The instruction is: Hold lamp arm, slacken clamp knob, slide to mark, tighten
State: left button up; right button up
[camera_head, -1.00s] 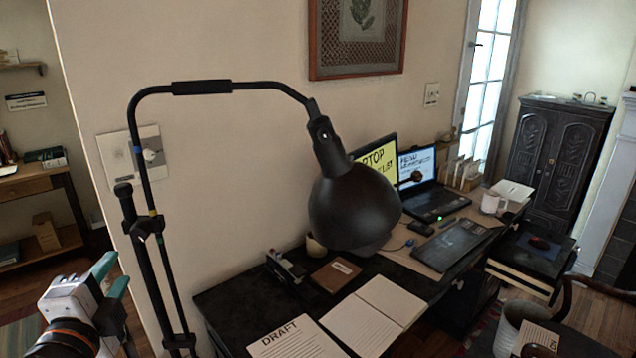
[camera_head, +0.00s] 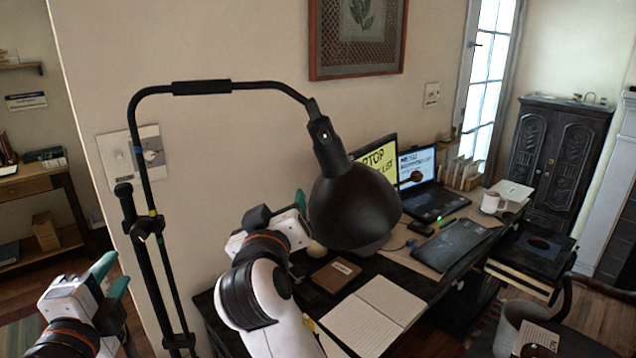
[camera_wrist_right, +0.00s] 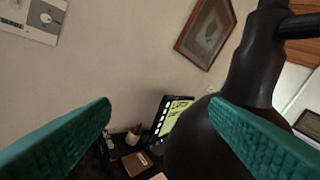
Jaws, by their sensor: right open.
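The black lamp arm (camera_head: 146,180) rises at the left, bends over and runs right to the dark lampshade (camera_head: 355,205). My right gripper (camera_head: 300,208) is beside the shade's left side, fingers partly hidden. In the right wrist view, its green fingers (camera_wrist_right: 160,110) are wide apart and empty, the shade (camera_wrist_right: 190,140) behind the right finger.
A switch plate (camera_head: 118,155) is on the wall behind the lamp arm.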

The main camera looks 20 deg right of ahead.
aim_at(329, 161)
jog(key=s+d+r+m+g+h, duration=0.1)
jog(key=s+d+r+m+h, duration=0.2)
jog(key=s+d+r, duration=0.3)
jog(key=x, duration=1.1)
jog(key=shift+w+a+r, duration=0.2)
jog(key=shift+w+a, duration=0.1)
jog(key=shift+w, duration=0.05)
grip_shut()
jog(key=c, duration=0.8)
grip_release()
jog(key=shift+c, duration=1.3)
pick_arm(q)
jog(key=o, duration=0.3)
pick_arm(e)
jog(key=shift+c, duration=0.4)
